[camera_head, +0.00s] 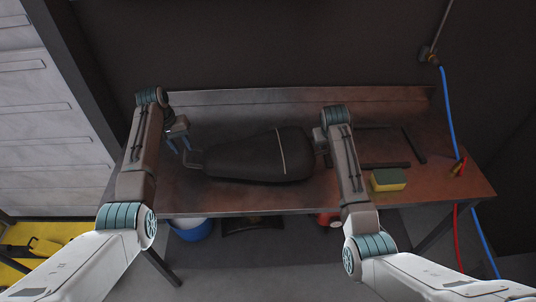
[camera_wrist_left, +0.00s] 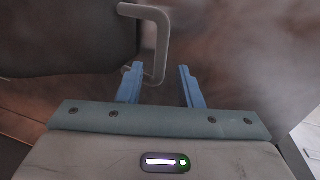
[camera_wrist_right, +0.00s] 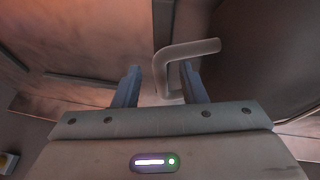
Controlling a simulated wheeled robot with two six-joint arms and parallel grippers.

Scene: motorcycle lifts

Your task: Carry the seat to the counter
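The seat (camera_head: 255,160) is long, dark and padded, with a pale strap across it, and it lies lengthwise on the metal counter (camera_head: 240,200). A grey bent handle (camera_head: 193,158) sticks out at its left end. My left gripper (camera_head: 180,146) is open beside that end; in the left wrist view its blue fingers (camera_wrist_left: 160,76) stand apart with the handle (camera_wrist_left: 157,20) between them or just beyond. My right gripper (camera_wrist_right: 161,76) is open at the right end, with another bent handle (camera_wrist_right: 195,48) near and partly between its fingers. My arm hides part of that end in the head view.
A yellow and green sponge (camera_head: 388,180) lies at the counter's right front. Dark flat bars (camera_head: 413,145) lie behind it. A blue hose (camera_head: 449,110) hangs at the right. A blue tub (camera_head: 192,230) and a red object (camera_head: 328,219) are below the counter.

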